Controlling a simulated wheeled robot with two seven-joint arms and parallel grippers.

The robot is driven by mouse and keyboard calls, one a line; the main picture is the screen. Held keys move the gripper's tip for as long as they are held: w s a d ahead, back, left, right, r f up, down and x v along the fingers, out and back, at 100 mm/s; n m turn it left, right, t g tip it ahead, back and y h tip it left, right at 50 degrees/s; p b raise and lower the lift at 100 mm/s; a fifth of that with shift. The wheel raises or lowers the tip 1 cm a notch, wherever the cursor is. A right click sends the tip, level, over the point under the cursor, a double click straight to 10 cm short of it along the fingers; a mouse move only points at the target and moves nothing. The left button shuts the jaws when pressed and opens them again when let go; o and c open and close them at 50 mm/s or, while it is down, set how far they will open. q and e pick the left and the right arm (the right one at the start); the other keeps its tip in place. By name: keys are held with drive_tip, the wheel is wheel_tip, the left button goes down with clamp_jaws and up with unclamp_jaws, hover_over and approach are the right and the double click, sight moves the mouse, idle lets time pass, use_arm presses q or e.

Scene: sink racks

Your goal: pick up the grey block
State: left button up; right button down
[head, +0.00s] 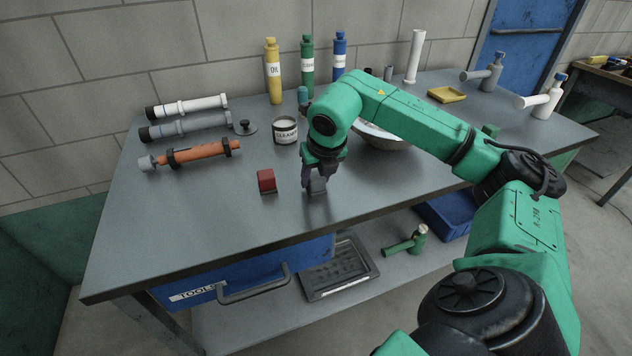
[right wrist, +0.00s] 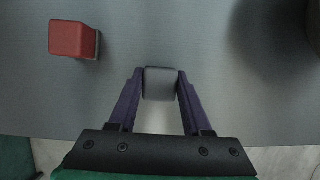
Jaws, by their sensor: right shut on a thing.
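The grey block (right wrist: 160,84) shows in the right wrist view between the two purple fingers of my right gripper (right wrist: 161,90). The fingers are shut on its sides. In the head view my right gripper (head: 317,187) points down at the table near its front edge, and the block there is mostly hidden by the fingers. I cannot tell for sure whether the block touches the table. My left gripper is not in view.
A red block (head: 266,181) sits left of my right gripper; it also shows in the right wrist view (right wrist: 73,39). A labelled can (head: 285,131) and a bowl (head: 381,140) stand behind. Pipes and an orange tube (head: 203,151) lie left. The front left tabletop (head: 170,220) is clear.

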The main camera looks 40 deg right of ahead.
drive_tip(key=shift+r, duration=0.1)
wheel_tip(320, 180, up, 14)
drive_tip(key=p, duration=0.3)
wheel_tip(320, 180, up, 6)
drive_tip(key=p, duration=0.4)
hover_over(315, 175)
drive_tip(key=shift+d+b, duration=0.1)
drive_tip(key=shift+b, duration=0.25)
drive_tip(key=c, duration=0.9)
unclamp_jaws()
drive_tip(key=c, duration=0.6)
drive_tip(key=shift+c, duration=0.2)
